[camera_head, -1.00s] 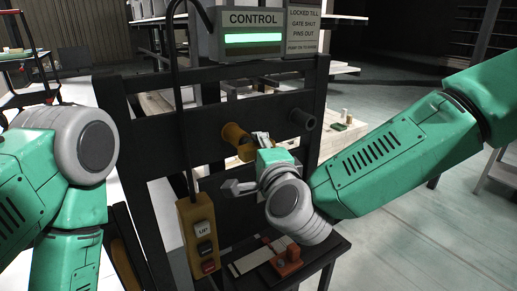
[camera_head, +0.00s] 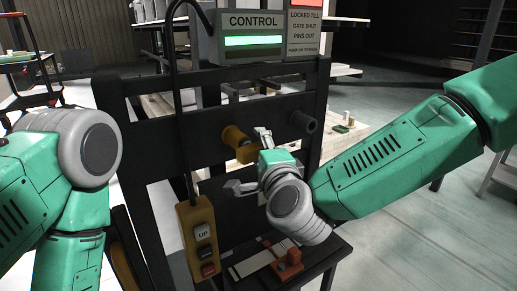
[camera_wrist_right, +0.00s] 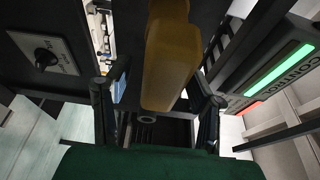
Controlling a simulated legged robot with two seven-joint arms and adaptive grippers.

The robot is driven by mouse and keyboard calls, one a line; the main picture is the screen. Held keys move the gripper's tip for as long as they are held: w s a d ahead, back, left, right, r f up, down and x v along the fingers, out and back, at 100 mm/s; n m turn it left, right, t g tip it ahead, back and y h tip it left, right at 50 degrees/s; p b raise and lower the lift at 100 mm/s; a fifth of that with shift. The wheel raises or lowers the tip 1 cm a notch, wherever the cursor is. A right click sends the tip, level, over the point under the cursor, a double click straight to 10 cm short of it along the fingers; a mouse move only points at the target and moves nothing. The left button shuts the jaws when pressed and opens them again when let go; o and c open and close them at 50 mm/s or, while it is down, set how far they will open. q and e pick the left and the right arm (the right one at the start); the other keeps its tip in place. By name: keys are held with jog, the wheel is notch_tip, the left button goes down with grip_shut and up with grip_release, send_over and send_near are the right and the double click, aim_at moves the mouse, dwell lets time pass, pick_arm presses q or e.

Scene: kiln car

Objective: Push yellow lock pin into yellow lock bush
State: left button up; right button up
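The yellow lock bush (camera_head: 233,135) sticks out of the dark frame's upper crossbar in the head view. A yellow part, seemingly the lock pin (camera_head: 247,153), shows just below and right of it, partly behind my right gripper. I cannot tell how deep it sits in the bush. My right gripper (camera_head: 250,163) has its fingers spread, one above and one below left of the yellow part. In the right wrist view a large yellow body (camera_wrist_right: 170,65) lies between the spread fingers (camera_wrist_right: 157,112), with gaps at both sides. My left gripper is out of view.
A dark round tube (camera_head: 303,122) sticks out right of the bush. A yellow pendant (camera_head: 198,240) with buttons hangs in front of the frame. The control box (camera_head: 254,38) shows a green light. A small shelf (camera_head: 318,262) bears an orange-red block (camera_head: 289,262).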

jog(key=shift+o, duration=1.3)
jog(key=shift+s, duration=0.15)
jog(key=shift+a, duration=0.1)
jog(key=shift+a, duration=0.25)
jog(key=shift+s, duration=0.15)
jog(key=shift+s+d, duration=0.35)
jog(key=shift+s, duration=0.15)
jog(key=shift+v, duration=1.65)
